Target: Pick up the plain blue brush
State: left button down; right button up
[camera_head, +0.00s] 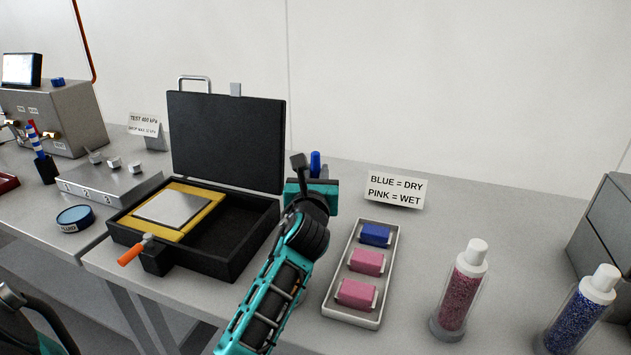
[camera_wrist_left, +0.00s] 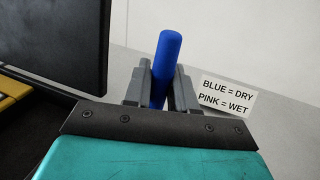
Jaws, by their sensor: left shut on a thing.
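The plain blue brush shows as a plain blue handle (camera_head: 315,160) just behind my left gripper (camera_head: 312,172) in the head view. In the left wrist view the blue handle (camera_wrist_left: 168,60) stands nearly upright between the two grey fingers, and my left gripper (camera_wrist_left: 162,90) is shut on it. The brush's lower end is hidden behind the gripper, so I cannot tell whether it touches the bench. My right gripper is not in view.
An open black case (camera_head: 225,140) stands left of my left arm. A tray (camera_head: 343,310) with one blue and two pink blocks lies to the right, before a sign (camera_head: 396,188). A blue-white striped brush (camera_head: 34,138) stands in a holder at far left. Two bead-filled cylinders stand right.

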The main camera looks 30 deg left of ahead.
aim_at(315, 152)
pick_arm(q)
notch_tip(315, 152, up, 6)
jog(key=shift+r+p, duration=0.1)
jog(key=shift+p, duration=0.65)
notch_tip(315, 152, up, 12)
